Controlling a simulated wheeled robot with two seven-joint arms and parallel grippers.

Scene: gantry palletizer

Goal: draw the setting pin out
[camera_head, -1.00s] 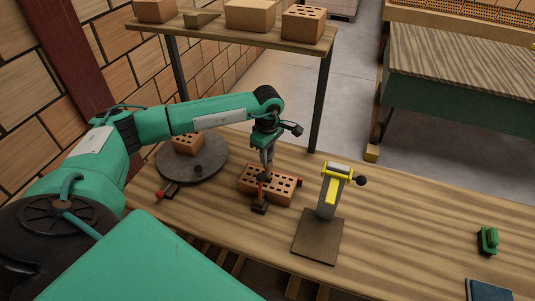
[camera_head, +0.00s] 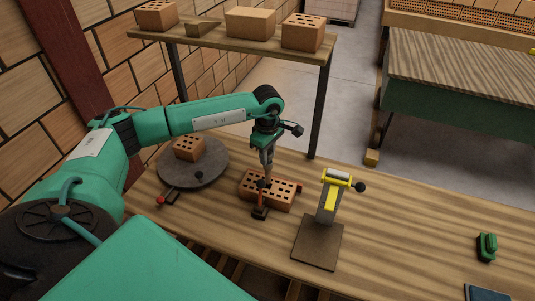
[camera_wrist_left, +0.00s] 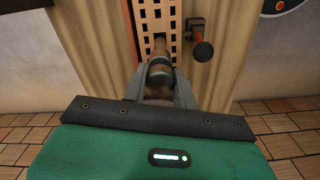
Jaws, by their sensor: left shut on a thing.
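A perforated orange brick (camera_head: 282,196) lies on the wooden table; it also shows in the left wrist view (camera_wrist_left: 170,14). My left gripper (camera_head: 266,176) points down over its left part. In the left wrist view the fingers (camera_wrist_left: 160,88) are shut on a brownish, dark-banded cylinder, which looks like the setting pin (camera_wrist_left: 159,68). Its far end reaches to the brick's holes; I cannot tell how deep it sits. A red-and-dark handled piece (camera_head: 260,212) sits at the brick's front edge and shows beside it in the left wrist view (camera_wrist_left: 200,46). My right gripper is not in view.
A yellow-topped stand (camera_head: 328,206) on a brown plate is close right of the brick. A grey turntable (camera_head: 208,172) carrying a brick (camera_head: 189,148) is to the left. A shelf (camera_head: 240,44) with bricks stands behind. The table's right part is mostly clear.

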